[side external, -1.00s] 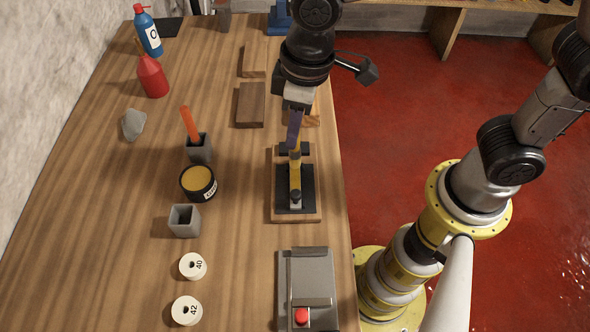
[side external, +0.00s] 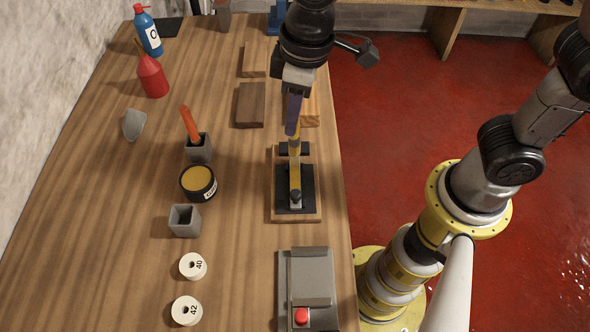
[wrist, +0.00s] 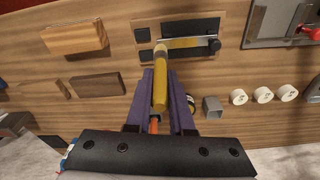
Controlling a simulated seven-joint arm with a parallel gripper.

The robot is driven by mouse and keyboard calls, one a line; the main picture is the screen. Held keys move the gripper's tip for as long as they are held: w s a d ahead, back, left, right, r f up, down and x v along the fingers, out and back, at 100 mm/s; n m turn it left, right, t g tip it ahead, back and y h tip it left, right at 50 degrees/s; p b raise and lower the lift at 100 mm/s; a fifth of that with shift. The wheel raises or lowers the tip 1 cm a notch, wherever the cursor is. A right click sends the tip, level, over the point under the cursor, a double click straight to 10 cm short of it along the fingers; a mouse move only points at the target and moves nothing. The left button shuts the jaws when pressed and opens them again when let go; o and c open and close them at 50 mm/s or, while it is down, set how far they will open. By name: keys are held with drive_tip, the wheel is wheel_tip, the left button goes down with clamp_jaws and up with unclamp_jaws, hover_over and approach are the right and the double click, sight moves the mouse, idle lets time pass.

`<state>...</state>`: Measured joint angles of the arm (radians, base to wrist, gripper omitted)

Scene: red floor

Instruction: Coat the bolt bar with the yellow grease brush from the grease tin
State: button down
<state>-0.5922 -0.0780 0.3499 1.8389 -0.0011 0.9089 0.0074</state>
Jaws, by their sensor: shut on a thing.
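My gripper (side external: 292,128) has purple fingers and is shut on the yellow brush (wrist: 160,85), which points down toward the bolt. The bolt bar (side external: 295,180) lies on a black plate on a wooden board (side external: 313,216). The bar looks yellow along much of its length in both views. In the wrist view, the brush tip is at the left end of the bar (wrist: 185,43); I cannot tell whether it touches. The round black grease tin (side external: 212,193), full of yellow grease, stands left of the board in the side view.
A grey square holder (side external: 199,152) with an orange-handled thing stands behind the tin, an empty grey holder (side external: 184,222) in front. White spools (side external: 192,266), a grey fixture with a red knob (side external: 301,317), wooden blocks (side external: 250,105) and a red bottle (side external: 152,77) stand around.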

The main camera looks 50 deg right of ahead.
drive_tip(key=shift+r, duration=2.1)
drive_tip(key=shift+f, duration=0.1)
drive_tip(key=shift+f, duration=2.3)
drive_tip(key=shift+f, duration=0.65)
drive_tip(key=shift+s+a+r, duration=0.1)
drive_tip(key=shift+s+a, duration=0.45)
drive_tip(key=shift+s+a, duration=0.5)
drive_tip(key=shift+a, duration=0.05)
